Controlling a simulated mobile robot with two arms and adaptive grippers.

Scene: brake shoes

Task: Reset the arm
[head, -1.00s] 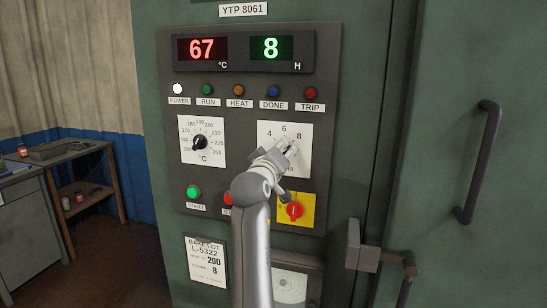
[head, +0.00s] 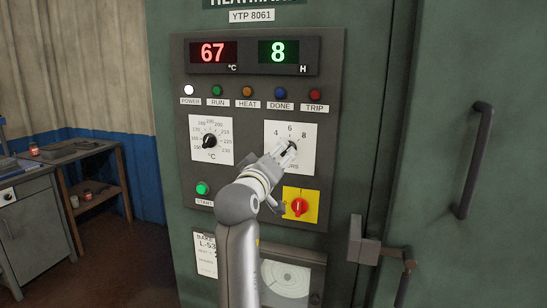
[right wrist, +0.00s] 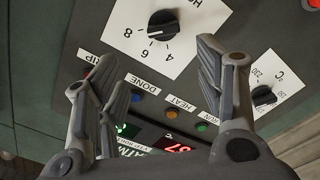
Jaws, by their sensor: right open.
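My right gripper (head: 284,152) is raised in front of the hours dial plate (head: 304,158) on the oven's control panel. In the right wrist view the gripper (right wrist: 157,58) is open, with nothing between its fingers. In the head view the gripper partly covers this knob. My left gripper is not in view.
The displays read 67 °C (head: 213,53) and 8 H (head: 278,52). The temperature knob (head: 210,141), green start button (head: 202,188) and red switch (head: 299,206) are near the arm. A door handle (head: 473,160) juts out at right. A bench (head: 90,150) stands at left.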

